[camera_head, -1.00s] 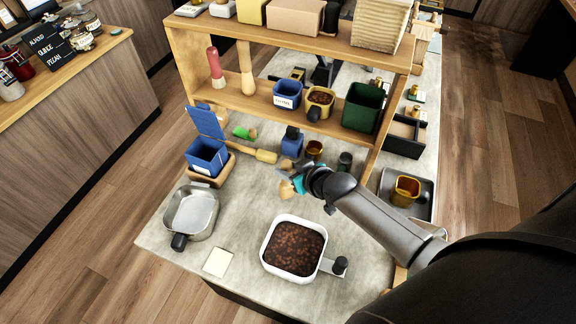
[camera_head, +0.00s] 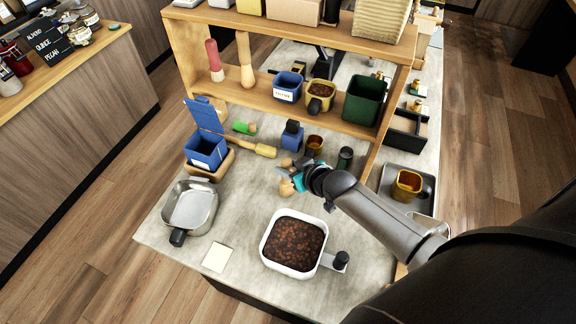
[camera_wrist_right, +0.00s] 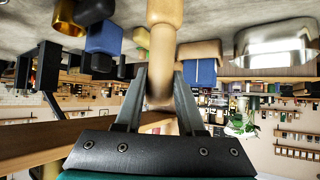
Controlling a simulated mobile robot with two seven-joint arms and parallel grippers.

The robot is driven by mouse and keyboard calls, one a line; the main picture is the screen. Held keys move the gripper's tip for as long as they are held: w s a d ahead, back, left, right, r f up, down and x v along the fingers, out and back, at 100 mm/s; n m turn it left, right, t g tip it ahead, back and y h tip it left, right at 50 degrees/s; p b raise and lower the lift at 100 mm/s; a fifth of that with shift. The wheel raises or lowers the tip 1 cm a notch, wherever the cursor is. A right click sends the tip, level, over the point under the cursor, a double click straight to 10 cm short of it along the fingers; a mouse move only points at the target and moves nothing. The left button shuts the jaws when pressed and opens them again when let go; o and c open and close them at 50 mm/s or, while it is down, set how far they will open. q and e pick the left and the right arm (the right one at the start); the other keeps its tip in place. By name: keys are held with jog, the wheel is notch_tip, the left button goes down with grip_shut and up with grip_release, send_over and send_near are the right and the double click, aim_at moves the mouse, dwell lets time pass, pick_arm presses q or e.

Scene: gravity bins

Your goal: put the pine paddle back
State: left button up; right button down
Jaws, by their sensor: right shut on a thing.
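My right gripper (camera_head: 290,179) is shut on a pale wooden tool, which I take for the pine paddle (camera_head: 287,188). It is held above the counter, in front of the shelf, mostly hidden by the gripper in the head view. In the right wrist view the fingers (camera_wrist_right: 160,90) close around its smooth shaft (camera_wrist_right: 164,40), which runs up out of the picture. A similar pale wooden tool (camera_head: 246,65) and a red-handled one (camera_head: 212,62) stand upright at the wooden shelf's left (camera_head: 225,88). My left gripper is not in view.
A blue open-lidded bin (camera_head: 206,149) stands at the left with a wooden-handled tool (camera_head: 262,150) beside it. A metal pan (camera_head: 190,207), a white tub of dark beans (camera_head: 266,255) and a pale card (camera_head: 218,257) lie in front. A blue jar (camera_head: 291,138) and amber cup (camera_head: 314,143) stand behind the gripper.

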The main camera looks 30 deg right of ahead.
jog(key=shift+f, duration=0.2)
jog(key=shift+c, duration=2.2)
grip_release()
jog(key=shift+s, duration=0.15)
jog(key=p+v, duration=0.1)
jog(key=v, duration=1.4)
jog(key=shift+p, duration=0.4)
